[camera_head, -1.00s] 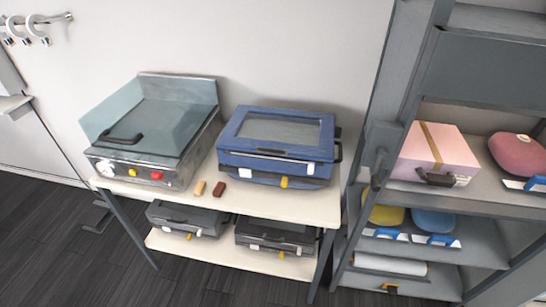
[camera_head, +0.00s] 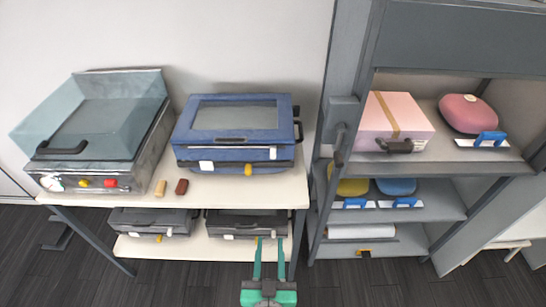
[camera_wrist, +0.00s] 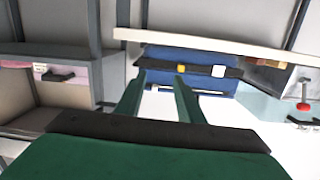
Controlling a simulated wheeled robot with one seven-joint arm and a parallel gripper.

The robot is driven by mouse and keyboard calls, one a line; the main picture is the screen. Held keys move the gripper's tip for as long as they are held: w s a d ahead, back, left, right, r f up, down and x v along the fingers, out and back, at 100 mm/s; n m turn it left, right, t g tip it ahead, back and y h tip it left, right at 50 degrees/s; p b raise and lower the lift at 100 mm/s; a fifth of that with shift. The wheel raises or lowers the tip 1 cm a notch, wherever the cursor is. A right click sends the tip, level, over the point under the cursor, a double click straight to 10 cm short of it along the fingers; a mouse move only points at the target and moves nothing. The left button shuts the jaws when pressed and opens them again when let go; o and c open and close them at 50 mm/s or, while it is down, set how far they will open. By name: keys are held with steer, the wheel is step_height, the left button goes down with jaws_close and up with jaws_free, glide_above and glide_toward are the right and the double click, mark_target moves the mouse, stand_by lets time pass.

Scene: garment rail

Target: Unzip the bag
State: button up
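A blue, box-shaped bag (camera_head: 235,138) with a grey top panel lies on the tabletop. Its front has white tabs and a yellow tab (camera_head: 248,169); I cannot tell which is a zip pull, and the lid looks closed. The bag shows upside down in the wrist view (camera_wrist: 195,58). My gripper (camera_head: 269,241) is low in the head view, in front of the table's lower shelf and apart from the blue bag. Its two green fingers (camera_wrist: 160,80) are spread, with nothing held between them.
The table (camera_head: 222,190) also holds a grill-like appliance (camera_head: 95,125) and two small blocks (camera_head: 171,188). Dark cases (camera_head: 150,222) lie on its lower shelf. A grey shelving unit (camera_head: 345,105) at right holds a pink box (camera_head: 385,122) and a rounded pink bag (camera_head: 467,112).

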steer(key=t, duration=0.1)
glide_toward(273, 157)
steer(key=shift+n, duration=0.3)
steer(key=w, duration=1)
steer(key=shift+w+d, duration=0.1)
steer(key=shift+c, duration=0.3)
jaws_close()
